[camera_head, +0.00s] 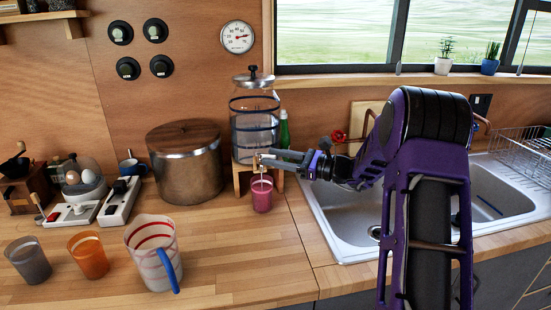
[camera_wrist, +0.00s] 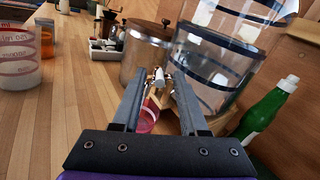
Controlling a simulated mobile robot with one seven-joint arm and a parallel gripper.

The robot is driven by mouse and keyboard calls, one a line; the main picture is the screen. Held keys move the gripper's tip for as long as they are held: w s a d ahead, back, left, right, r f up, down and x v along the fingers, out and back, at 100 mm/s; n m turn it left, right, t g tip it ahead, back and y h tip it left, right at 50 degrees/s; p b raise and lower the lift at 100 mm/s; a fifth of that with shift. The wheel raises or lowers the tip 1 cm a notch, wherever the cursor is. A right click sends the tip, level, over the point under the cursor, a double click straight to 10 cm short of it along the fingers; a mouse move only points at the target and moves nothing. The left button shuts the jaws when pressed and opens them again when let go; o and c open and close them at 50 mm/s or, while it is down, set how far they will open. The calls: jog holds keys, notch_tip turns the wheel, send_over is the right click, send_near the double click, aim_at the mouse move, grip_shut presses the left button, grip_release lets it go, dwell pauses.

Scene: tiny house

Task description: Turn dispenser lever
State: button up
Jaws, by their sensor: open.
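The glass dispenser (camera_head: 255,128) with dark blue bands stands on a wooden stand at the back of the counter; it also shows in the wrist view (camera_wrist: 213,72). Its tap with a small pale lever (camera_wrist: 158,76) is at the front, low down. My gripper (camera_head: 262,158) reaches it from the right. In the wrist view the gripper (camera_wrist: 163,84) is open, its fingers to either side of the lever; contact cannot be told. A pink cup (camera_head: 262,197) stands below the tap. A thin pale vertical line shows between tap and cup, possibly water.
A large metal pot (camera_head: 187,170) stands left of the dispenser. A green bottle (camera_wrist: 266,108) is close beside it on the right. A measuring jug (camera_head: 153,255), an orange cup (camera_head: 88,257) and a grey cup (camera_head: 28,261) stand front left. The sink (camera_head: 345,225) is to the right.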

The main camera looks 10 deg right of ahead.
grip_shut()
jog(key=shift+w+g, duration=0.1)
jog(key=shift+g, duration=0.2)
dwell(0.3)
jog(key=shift+w+d+f+n+g+y+p, duration=0.1)
jog(key=shift+w+n+g+y+p, duration=0.35)
jog(key=shift+n+g, duration=0.8)
jog(key=shift+w+d+r+n+g+y+p, duration=0.1)
jog(key=shift+w+n+g+y+p, duration=0.2)
jog(key=shift+n+g+y+p, duration=0.85)
jog(key=shift+w+d+f+n+g+h+p, duration=0.1)
jog(key=shift+w+n+g, duration=0.45)
jog(key=shift+g, duration=1.35)
jog(key=shift+s+n+g, duration=0.1)
jog(key=shift+n+g, duration=0.45)
jog(key=shift+g, duration=0.05)
grip_release()
